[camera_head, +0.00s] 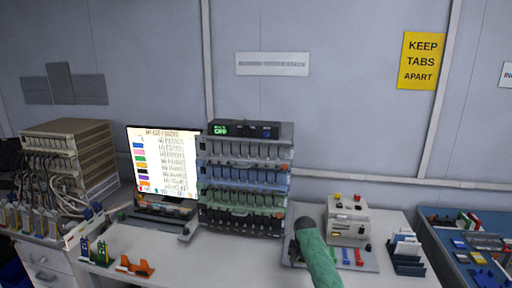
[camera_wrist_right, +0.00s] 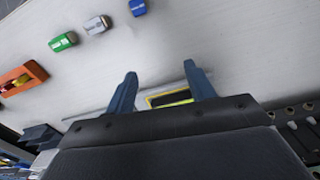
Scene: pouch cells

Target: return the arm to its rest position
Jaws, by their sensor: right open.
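My right arm (camera_head: 320,262), in a green sleeve, reaches up from the bottom of the head view. Its dark right gripper (camera_head: 305,226) is in front of the rack's lower right side, left of the beige device (camera_head: 348,220); its fingers cannot be made out there. In the right wrist view the two blue fingers of the right gripper (camera_wrist_right: 158,68) are spread apart with nothing held between them. A dark plate with a yellow border (camera_wrist_right: 168,98) shows behind the fingers. My left gripper is not in view.
The rack of cells (camera_head: 245,180) and a lit screen (camera_head: 163,162) stand mid-table. Orange holders (camera_head: 134,266) are at the front left, a dark slotted rack (camera_head: 406,258) at the right. Green (camera_wrist_right: 62,42), grey (camera_wrist_right: 97,25) and blue (camera_wrist_right: 138,7) blocks lie near the gripper. The table's front middle (camera_head: 225,262) is clear.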

